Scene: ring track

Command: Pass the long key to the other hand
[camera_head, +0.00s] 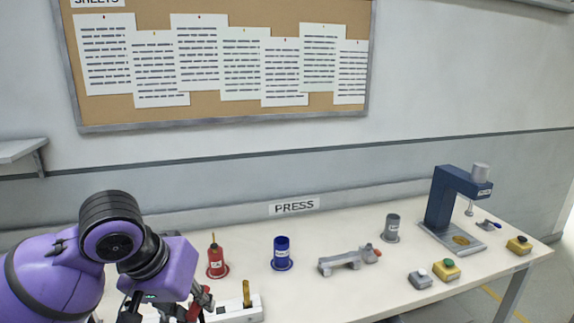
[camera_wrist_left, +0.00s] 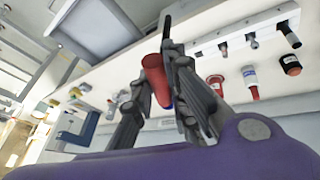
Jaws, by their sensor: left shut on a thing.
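My left gripper (camera_head: 195,306) is low at the left of the head view, over the near side of the bench. In the left wrist view its two fingers are shut on a red handle (camera_wrist_left: 155,78), which appears to be that of the long key. A dark length shows past the handle at the top, partly behind a finger. I cannot tell where the shaft ends. In the head view the arm and the picture's lower edge hide most of the held thing. My right gripper is in neither view.
A white rack (camera_head: 238,312) with an upright yellow peg is close to my left gripper. Behind it stand a red pot (camera_head: 217,263) and a blue pot (camera_head: 282,253). Further right are a grey clamp (camera_head: 348,260), a grey pot (camera_head: 391,228), button boxes and a blue press (camera_head: 445,200).

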